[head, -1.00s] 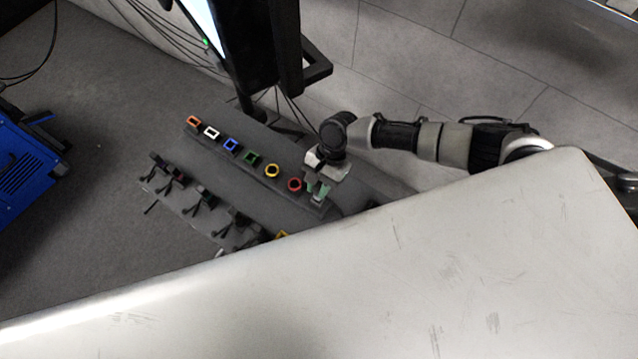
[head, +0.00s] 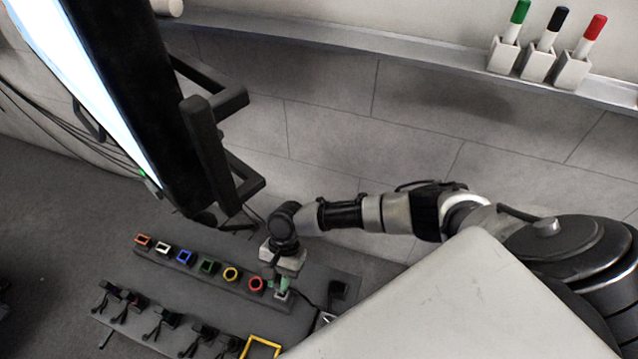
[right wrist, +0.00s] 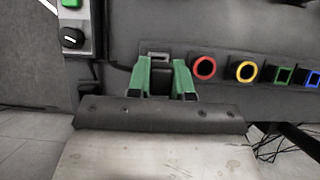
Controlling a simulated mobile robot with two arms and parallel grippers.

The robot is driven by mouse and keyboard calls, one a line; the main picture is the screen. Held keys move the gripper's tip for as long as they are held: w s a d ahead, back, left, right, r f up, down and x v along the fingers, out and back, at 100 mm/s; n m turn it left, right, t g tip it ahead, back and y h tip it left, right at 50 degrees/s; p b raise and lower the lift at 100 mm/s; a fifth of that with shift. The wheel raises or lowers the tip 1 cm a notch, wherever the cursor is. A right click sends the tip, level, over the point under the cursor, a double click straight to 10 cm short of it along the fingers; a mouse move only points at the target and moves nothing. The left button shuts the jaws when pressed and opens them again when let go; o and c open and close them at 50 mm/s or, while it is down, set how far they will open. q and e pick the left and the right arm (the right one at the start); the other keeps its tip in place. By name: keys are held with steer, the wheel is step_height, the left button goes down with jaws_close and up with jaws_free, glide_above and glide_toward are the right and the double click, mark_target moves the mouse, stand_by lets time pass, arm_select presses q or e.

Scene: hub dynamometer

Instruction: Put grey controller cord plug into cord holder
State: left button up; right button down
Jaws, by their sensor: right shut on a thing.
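My right gripper (head: 278,284) has green fingers and is at the right end of the row of coloured cord holders, beside the red one. In the right wrist view its two fingers (right wrist: 160,85) stand apart, closed on the grey plug, which is mostly hidden between them. A grey, square-edged holder (right wrist: 158,55) shows just beyond the fingertips. A light grey piece (head: 283,296) shows below the fingers in the head view. I cannot tell whether the plug is inside the holder or just above it. My left gripper is not in view.
Red (head: 256,284), yellow (head: 231,274), green (head: 207,266), blue (head: 185,257), white and orange holders line the dark panel. Several black plugs with cords (head: 165,322) lie in a front row. A screen (head: 90,80) stands at left. A pale metal surface (head: 470,310) fills the lower right.

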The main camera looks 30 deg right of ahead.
steer(key=shift+a, duration=0.1)
stand_by(0.3)
steer(key=s+a+p, duration=0.4)
steer(key=s+a, duration=0.1)
steer(key=a, duration=0.1)
steer(key=shift+p, duration=0.4)
stand_by(0.5)
steer(key=shift+s+d+p, duration=1.35)
steer(key=shift+s, duration=0.4)
steer(key=shift+s+d+p, duration=1.3)
steer(key=shift+s+d, duration=0.05)
steer(key=shift+s, duration=0.4)
steer(key=shift+s+d+p, duration=1.35)
steer(key=shift+s, duration=0.4)
steer(key=shift+w+d, duration=0.1)
